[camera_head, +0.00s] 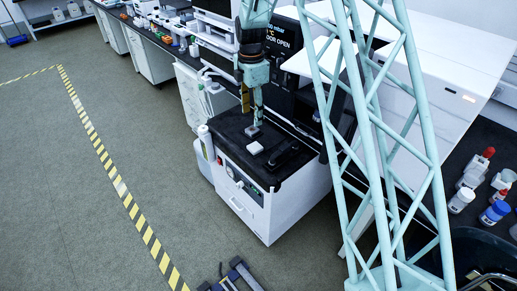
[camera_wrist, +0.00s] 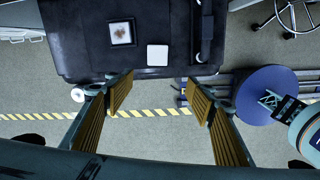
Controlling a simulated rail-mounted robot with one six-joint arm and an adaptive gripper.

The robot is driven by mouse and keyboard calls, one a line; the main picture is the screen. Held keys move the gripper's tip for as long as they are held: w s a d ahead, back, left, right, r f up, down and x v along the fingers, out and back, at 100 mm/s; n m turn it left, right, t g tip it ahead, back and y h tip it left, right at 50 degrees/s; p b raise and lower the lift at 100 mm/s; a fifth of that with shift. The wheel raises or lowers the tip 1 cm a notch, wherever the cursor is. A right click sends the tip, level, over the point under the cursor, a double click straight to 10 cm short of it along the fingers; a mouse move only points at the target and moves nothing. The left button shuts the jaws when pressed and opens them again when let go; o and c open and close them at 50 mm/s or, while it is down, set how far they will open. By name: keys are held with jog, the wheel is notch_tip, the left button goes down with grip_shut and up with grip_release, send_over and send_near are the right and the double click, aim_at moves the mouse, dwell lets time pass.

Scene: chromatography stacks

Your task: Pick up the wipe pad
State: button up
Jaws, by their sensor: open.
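Two small square pads lie flat on the black top of a white cabinet. One is plain white (camera_wrist: 157,54) and looks like the wipe pad; in the head view it appears to be the paler square (camera_head: 255,148). The other has a pale rim and a brown-specked middle (camera_wrist: 122,32); it appears as the greyer square (camera_head: 252,131) in the head view. My gripper (camera_wrist: 160,97) is open, with nothing between its yellow ribbed fingers. In the head view my gripper (camera_head: 258,118) hangs over the cabinet top, close to the greyer square. Its height above the top is hard to judge.
A black raised handle-like part (camera_head: 285,155) stands on the cabinet top (camera_head: 231,148), right of the pads. A white bottle (camera_head: 206,142) hangs at the cabinet's left side. A dark display panel (camera_head: 283,45) stands behind. Open floor with striped tape (camera_head: 105,159) lies left.

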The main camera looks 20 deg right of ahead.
jog(key=n, duration=0.2)
send_over(255, 146)
notch_tip(255, 146, down, 6)
jog(key=shift+s+r, duration=0.1)
jog(key=shift+s, duration=0.05)
jog(key=shift+m, duration=0.3)
jog(key=shift+f+b, duration=0.6)
jog(key=shift+f, duration=3.75)
jog(key=shift+f, duration=0.1)
jog(key=shift+f+b, duration=0.7)
jog(key=shift+f, duration=1.8)
jog(key=c, duration=0.8)
